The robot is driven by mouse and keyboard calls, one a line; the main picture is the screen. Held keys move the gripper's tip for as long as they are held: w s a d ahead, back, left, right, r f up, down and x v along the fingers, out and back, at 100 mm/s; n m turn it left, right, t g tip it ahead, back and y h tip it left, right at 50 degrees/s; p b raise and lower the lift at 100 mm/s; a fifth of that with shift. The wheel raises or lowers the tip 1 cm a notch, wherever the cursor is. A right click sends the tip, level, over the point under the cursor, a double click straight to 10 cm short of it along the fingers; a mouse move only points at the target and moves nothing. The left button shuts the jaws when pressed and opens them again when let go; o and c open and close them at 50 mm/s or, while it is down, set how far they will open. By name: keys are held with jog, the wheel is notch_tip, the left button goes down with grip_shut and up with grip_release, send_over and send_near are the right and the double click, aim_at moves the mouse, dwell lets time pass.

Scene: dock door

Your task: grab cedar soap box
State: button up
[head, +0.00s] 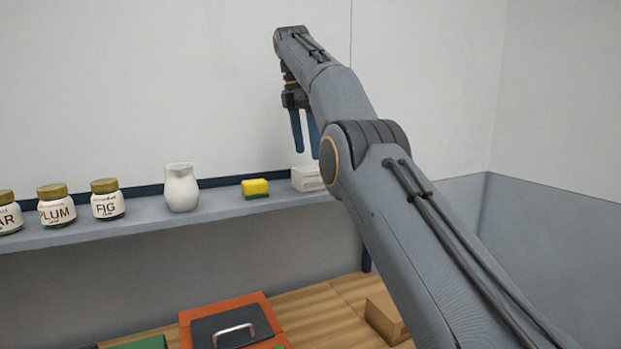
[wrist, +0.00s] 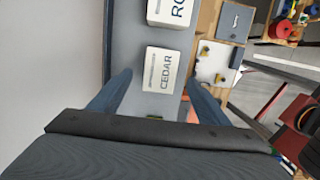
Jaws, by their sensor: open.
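The white cedar soap box (wrist: 160,70), with its label CEDAR readable, lies on the grey shelf (wrist: 126,40) in the wrist view. It sits between and beyond the two blue fingers of my gripper (wrist: 159,78), which are open and empty. In the head view my gripper (head: 307,152) hangs fingers down above the shelf (head: 140,227). Below it stands a white box (head: 306,180), partly hidden by my arm; its label is not readable there, so I cannot tell which box it is.
A second white box (wrist: 171,12), marked RO and cut off, is close to the cedar box. Left along the shelf are a yellow sponge (head: 255,188), a white jug (head: 181,188) and several jars (head: 107,199). An orange case (head: 266,310) and a brown box (head: 386,318) lie below.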

jog(key=shift+w+f, duration=0.1)
jog(key=shift+f, duration=0.45)
jog(key=shift+w+f, duration=0.25)
jog(key=shift+w, duration=0.05)
jog(key=shift+w+f+b, duration=0.1)
jog(key=shift+f+b, duration=0.2)
jog(key=shift+f, duration=0.05)
